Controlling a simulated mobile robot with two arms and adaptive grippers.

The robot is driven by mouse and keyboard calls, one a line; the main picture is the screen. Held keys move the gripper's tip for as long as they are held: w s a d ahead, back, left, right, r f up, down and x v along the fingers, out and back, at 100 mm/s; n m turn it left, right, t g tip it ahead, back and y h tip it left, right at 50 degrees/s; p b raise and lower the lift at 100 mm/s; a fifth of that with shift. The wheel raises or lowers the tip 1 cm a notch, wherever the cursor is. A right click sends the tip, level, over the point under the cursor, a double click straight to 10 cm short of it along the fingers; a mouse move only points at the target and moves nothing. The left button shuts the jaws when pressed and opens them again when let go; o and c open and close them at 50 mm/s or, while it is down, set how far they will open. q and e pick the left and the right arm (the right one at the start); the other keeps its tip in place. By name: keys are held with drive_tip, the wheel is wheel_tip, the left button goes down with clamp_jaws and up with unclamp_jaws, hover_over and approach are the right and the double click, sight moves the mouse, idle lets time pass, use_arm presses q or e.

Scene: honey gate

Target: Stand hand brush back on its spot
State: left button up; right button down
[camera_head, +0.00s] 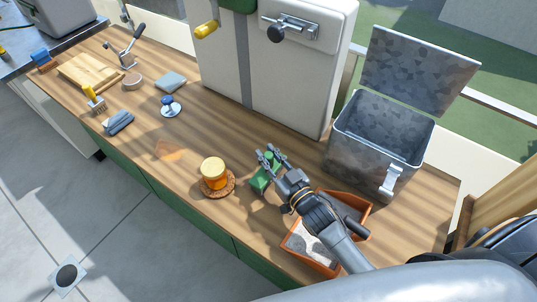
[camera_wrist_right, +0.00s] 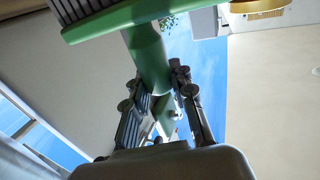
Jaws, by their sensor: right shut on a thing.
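The hand brush (camera_head: 260,183) is green and shows beside and between my right gripper's fingers in the head view. My right gripper (camera_head: 271,158) is shut on it, over the counter in front of the white cabinet. In the right wrist view the brush's round green handle (camera_wrist_right: 150,62) lies between the fingers of the gripper (camera_wrist_right: 162,105), with a long green bar across its far end. Whether the brush touches the counter cannot be told. A faint orange-brown patch (camera_head: 170,150) lies on the counter further left; whether it is the brush's spot is unclear. My left gripper is not in view.
An amber jar (camera_head: 213,170) stands on a round coaster left of my right gripper. An orange tray (camera_head: 362,198) lies under my right wrist. An open metal bin (camera_head: 372,150) stands behind it. Several small tools and a wooden board (camera_head: 90,70) occupy the far left counter.

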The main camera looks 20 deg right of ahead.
drive_tip(key=shift+f+b, duration=0.4)
drive_tip(key=shift+f, duration=0.25)
drive_tip(key=c, duration=1.1)
unclamp_jaws()
drive_tip(key=shift+o, duration=0.2)
drive_tip(key=shift+s, duration=0.1)
drive_tip(key=shift+p+v, duration=0.5)
drive_tip(key=shift+v, duration=0.75)
drive_tip(key=shift+p+v, duration=0.75)
drive_tip(key=shift+v, duration=1.95)
drive_tip(key=shift+r, duration=0.15)
